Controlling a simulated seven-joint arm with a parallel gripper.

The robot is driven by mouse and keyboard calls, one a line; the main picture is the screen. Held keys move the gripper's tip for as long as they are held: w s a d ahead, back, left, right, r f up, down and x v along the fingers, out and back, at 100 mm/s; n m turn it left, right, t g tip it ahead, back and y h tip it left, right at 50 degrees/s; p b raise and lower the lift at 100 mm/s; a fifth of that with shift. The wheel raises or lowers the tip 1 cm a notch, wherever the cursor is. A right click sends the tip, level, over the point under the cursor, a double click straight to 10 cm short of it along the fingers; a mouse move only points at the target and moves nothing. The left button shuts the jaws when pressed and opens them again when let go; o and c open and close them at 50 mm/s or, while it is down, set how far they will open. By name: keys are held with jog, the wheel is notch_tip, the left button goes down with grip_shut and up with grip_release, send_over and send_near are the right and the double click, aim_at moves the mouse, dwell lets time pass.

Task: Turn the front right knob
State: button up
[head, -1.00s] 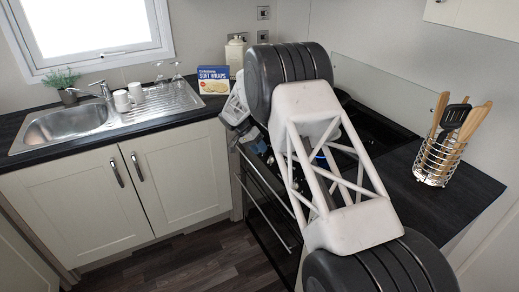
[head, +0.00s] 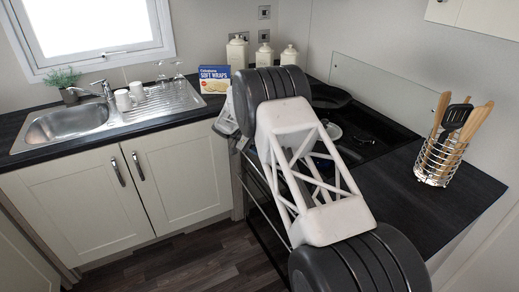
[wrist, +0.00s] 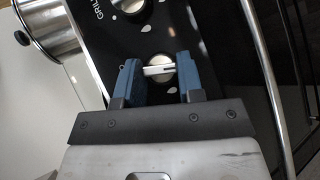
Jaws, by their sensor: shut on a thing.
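My gripper (wrist: 160,72) has two blue fingers, one on each side of a round pale control knob (wrist: 157,63) with a light raised bar. The fingers are shut on this knob, with the bar lying crosswise between them. The knob sits on a black cooker panel (wrist: 104,45). Another knob (wrist: 129,6) is partly cut off at the top, near the lettering "GRILL". I cannot tell from the wrist view alone which knob is the front right one. In the head view my arm hides the knobs and fingertips.
A metal pot (wrist: 52,28) shows at the wrist view's upper left. A dark pan (head: 330,96) stands at the back of the black hob (head: 385,137). A utensil basket (head: 437,160) stands on the right worktop (head: 405,190). Floor (head: 190,262) left of the cooker is clear.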

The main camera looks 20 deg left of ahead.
jog(key=o, duration=0.9)
jog(key=shift+a, duration=0.1)
jog(key=v, duration=0.7)
jog(key=shift+a+r, duration=0.2)
